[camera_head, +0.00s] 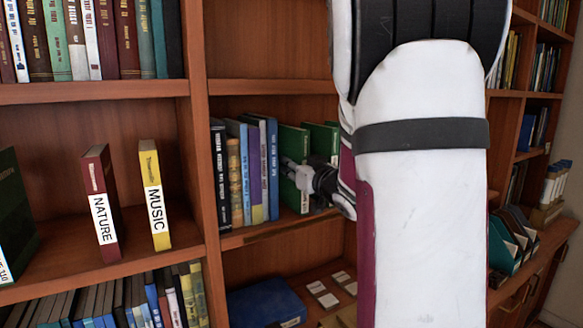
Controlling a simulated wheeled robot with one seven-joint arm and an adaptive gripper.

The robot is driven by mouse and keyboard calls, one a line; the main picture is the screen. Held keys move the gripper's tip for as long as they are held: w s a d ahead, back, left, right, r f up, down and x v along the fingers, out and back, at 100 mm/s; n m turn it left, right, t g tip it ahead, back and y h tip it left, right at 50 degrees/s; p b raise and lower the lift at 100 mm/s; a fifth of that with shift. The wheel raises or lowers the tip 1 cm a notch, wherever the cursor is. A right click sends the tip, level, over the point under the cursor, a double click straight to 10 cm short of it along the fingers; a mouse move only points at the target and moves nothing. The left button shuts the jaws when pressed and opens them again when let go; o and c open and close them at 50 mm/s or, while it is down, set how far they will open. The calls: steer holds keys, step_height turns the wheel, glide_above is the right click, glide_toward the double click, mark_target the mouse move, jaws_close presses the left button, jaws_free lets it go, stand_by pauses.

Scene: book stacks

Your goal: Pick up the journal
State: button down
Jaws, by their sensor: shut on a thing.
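A green bound volume (291,139), which looks like the journal, stands upright on the middle shelf at the right end of a row of books. A second green volume (322,138) stands just right of it, partly hidden by my arm. I cannot read a title on either. My gripper (290,170) is at the spine side of the left green volume, shut on it. The wrist and the large white arm hide much of the shelf to the right, and the finger contact is small and hard to make out.
Blue, purple and brown books (245,165) stand close on the left of the green volumes. A wooden upright (202,130) divides the bays. NATURE (104,215) and MUSIC (157,205) markers stand in the left bay. A blue box (265,302) lies below.

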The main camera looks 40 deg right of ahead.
mark_target(294, 151)
steer(key=r, duration=0.2)
steer(key=s+r, duration=0.1)
steer(key=r, duration=0.1)
steer(key=shift+a, duration=0.25)
steer(key=s+a+r, duration=0.1)
steer(key=s+a, duration=0.6)
steer(key=s, duration=0.6)
steer(key=shift+a+p, duration=0.25)
steer(key=shift+p, duration=0.1)
